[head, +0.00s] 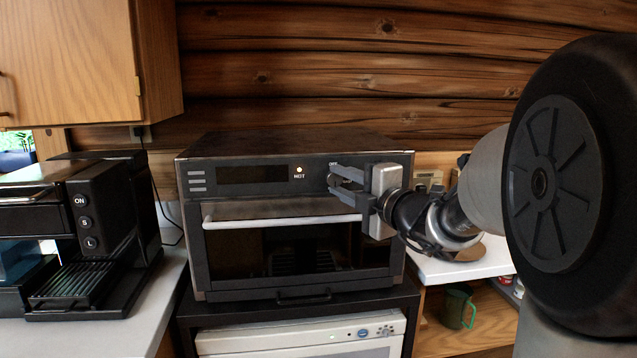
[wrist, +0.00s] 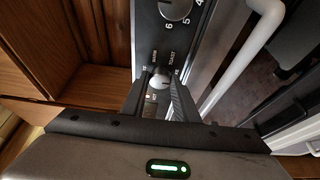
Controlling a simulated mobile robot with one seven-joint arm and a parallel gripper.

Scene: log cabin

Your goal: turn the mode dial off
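The mode dial (wrist: 160,82) is a small round silver knob on the dark control panel, with small words around it, one of them like "TOAST". Its exact setting is too small to read. My gripper (head: 334,181) is at the right side of the oven front in the head view, where its fingers hide the dial. In the wrist view, the two dark fingers of my gripper (wrist: 161,76) stand apart on either side of the dial. I cannot tell whether they touch it. The black toaster oven (head: 225,206) has its door closed.
A larger numbered dial (wrist: 175,9) sits farther along the panel. The oven's pale door handle (head: 282,221) runs below the panel. A black coffee machine (head: 100,225) stands left, under a wooden cabinet (head: 75,65). A white appliance (head: 300,336) is below; a green mug (head: 456,308) is lower right.

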